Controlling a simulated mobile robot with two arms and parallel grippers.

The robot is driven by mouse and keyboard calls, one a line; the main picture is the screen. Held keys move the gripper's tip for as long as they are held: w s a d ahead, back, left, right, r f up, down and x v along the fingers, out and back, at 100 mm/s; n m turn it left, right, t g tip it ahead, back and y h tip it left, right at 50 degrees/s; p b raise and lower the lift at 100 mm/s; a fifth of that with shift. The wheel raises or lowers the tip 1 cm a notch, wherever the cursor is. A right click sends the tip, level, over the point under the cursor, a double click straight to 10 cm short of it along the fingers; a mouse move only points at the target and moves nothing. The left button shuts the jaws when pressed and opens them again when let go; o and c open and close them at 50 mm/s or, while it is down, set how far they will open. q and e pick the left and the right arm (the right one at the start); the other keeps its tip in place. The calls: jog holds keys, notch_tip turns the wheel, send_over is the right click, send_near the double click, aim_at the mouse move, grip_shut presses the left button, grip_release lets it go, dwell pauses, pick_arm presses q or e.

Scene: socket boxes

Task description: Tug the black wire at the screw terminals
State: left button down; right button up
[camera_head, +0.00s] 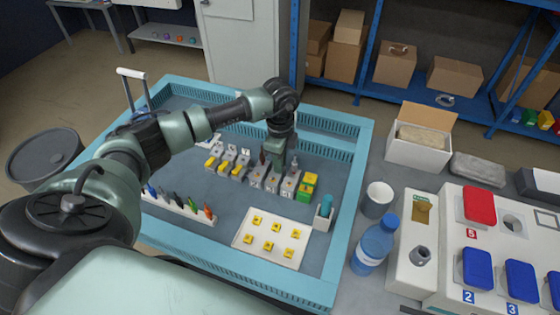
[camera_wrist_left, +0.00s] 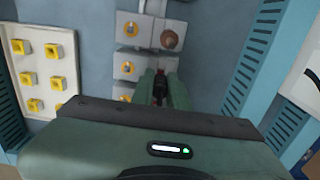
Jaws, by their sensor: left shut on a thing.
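Grey screw terminals (camera_head: 272,182) stand in a row in the blue-rimmed tray, with a green-yellow block at the right end. In the left wrist view, grey terminal blocks (camera_wrist_left: 127,68) with round screws line up left of the fingers. My left gripper (camera_head: 277,160) points down at the terminals. In the left wrist view its green fingers (camera_wrist_left: 160,92) are shut on a thin black piece, the black wire (camera_wrist_left: 160,82), beside the blocks. The wire's lower end and its entry into a terminal are hidden or too small to make out. My right gripper is not in view.
Yellow-lever blocks (camera_head: 228,165) stand left of the terminals. A white plate with yellow pieces (camera_head: 238,240) lies in front, and a rack of coloured tools (camera_head: 205,217) at front left. A teal-topped holder (camera_head: 323,217) stands at right. The tray's blue rim (camera_head: 352,190) surrounds these.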

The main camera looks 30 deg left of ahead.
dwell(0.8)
pick_arm(q)
jog(key=c, duration=0.9)
grip_release()
jog(key=shift+f, duration=0.1)
notch_tip(320, 180, up, 8)
jog(key=p, duration=0.6)
jog(key=shift+f, duration=0.15)
